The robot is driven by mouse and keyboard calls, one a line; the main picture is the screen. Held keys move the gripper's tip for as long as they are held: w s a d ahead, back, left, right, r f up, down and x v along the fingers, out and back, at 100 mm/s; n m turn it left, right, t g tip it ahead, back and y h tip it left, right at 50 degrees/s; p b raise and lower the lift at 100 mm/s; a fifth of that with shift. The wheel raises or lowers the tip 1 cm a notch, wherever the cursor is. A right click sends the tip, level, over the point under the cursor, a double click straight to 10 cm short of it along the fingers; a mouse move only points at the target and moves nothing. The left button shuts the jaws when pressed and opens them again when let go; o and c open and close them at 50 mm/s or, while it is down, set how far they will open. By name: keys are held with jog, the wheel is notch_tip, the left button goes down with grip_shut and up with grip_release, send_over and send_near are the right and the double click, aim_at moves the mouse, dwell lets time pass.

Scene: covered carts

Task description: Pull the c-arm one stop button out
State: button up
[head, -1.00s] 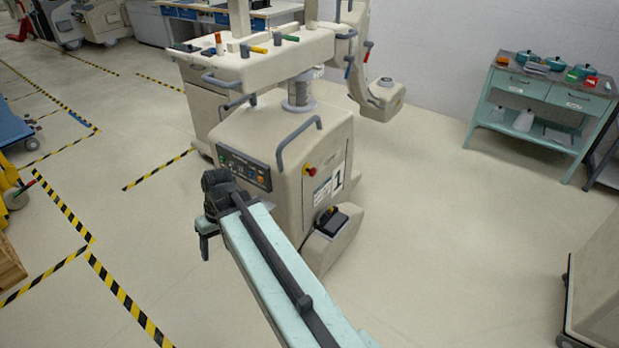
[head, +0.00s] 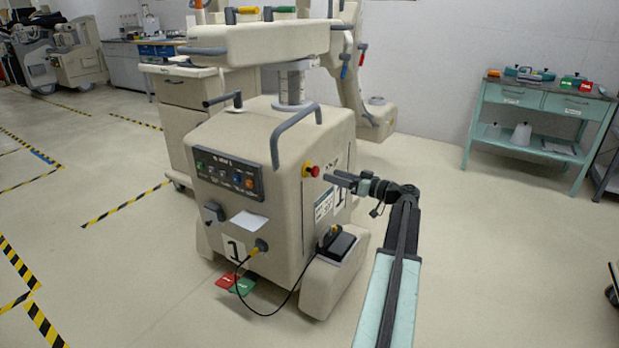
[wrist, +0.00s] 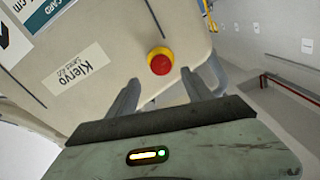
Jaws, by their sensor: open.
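The stop button (head: 311,170) is a red knob on a yellow collar, on the side face of the beige c-arm cart (head: 287,225) marked 1. It also shows in the wrist view (wrist: 160,62), just beyond and between the fingertips. My gripper (head: 334,182) is to the right of the button in the head view, its fingers pointing at it. In the wrist view my gripper (wrist: 158,85) is open, with a finger on each side of a gap and nothing between them. The button looks apart from the fingers. Whether it is pushed in cannot be told.
A dark control panel (head: 229,172) and a grey bent handle (head: 291,128) are on the cart near the button. A black pedal (head: 337,244) sits low on the cart, and a black cable (head: 270,312) hangs to the floor. Floor at right is clear.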

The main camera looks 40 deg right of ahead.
aim_at(317, 171)
jog(key=x, duration=0.8)
jog(key=shift+a, duration=0.15)
